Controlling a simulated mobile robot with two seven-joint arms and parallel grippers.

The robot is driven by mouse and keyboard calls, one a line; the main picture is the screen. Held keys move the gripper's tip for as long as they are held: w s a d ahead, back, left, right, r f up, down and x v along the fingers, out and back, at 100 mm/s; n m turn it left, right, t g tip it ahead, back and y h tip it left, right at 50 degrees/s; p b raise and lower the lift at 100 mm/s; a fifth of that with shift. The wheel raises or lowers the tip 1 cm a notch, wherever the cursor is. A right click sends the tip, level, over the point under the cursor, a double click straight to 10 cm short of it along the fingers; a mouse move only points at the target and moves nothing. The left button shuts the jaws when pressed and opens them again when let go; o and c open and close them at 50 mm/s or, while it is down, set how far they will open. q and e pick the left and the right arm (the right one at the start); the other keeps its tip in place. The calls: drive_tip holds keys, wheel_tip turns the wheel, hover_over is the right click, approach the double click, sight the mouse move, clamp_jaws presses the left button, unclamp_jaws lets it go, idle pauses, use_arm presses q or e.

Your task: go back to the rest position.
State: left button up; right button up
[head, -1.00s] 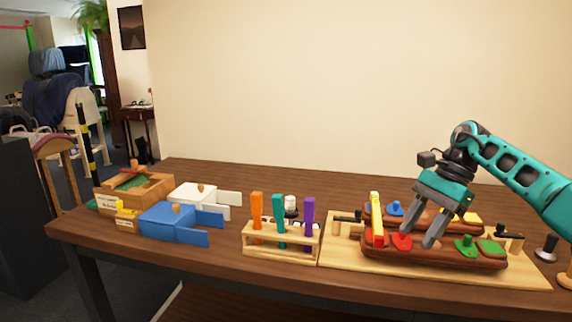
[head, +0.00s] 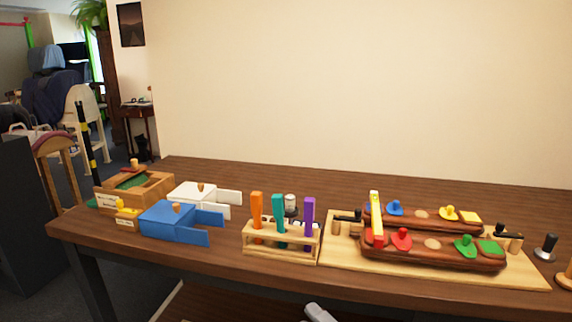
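The brown saddle-shaped block (head: 432,253) lies along the front of the light wooden board (head: 340,260), with red and green knobbed pieces on top. A second brown block (head: 425,222) lies behind it with blue and yellow knobbed pieces. A yellow and red bar (head: 376,215) lies across the left ends of both blocks. No arm is over the board.
A wooden rack (head: 283,250) holds orange, teal and purple handles. A blue box (head: 168,222), a white box (head: 192,195) and a wooden box (head: 150,190) stand at left. A black-knobbed stamp (head: 546,246) stands at right. A grey piece shows at the bottom edge.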

drive_tip(key=s+d+f+m+g+h, duration=0.2)
drive_tip(key=s+d+f+m+h, duration=0.3)
drive_tip(key=s+m, duration=0.4)
drive_tip(key=s+d+f+m+g+h, duration=0.2)
drive_tip(key=s+d+f+m+h, duration=0.4)
drive_tip(key=m, duration=0.6)
wheel_tip(320, 180, down, 3)
drive_tip(key=s+d, duration=0.1)
drive_tip(key=s, duration=0.1)
drive_tip(key=shift+s+d+m, duration=0.2)
drive_tip(key=shift+s+m, duration=0.1)
drive_tip(key=shift+s, duration=0.1)
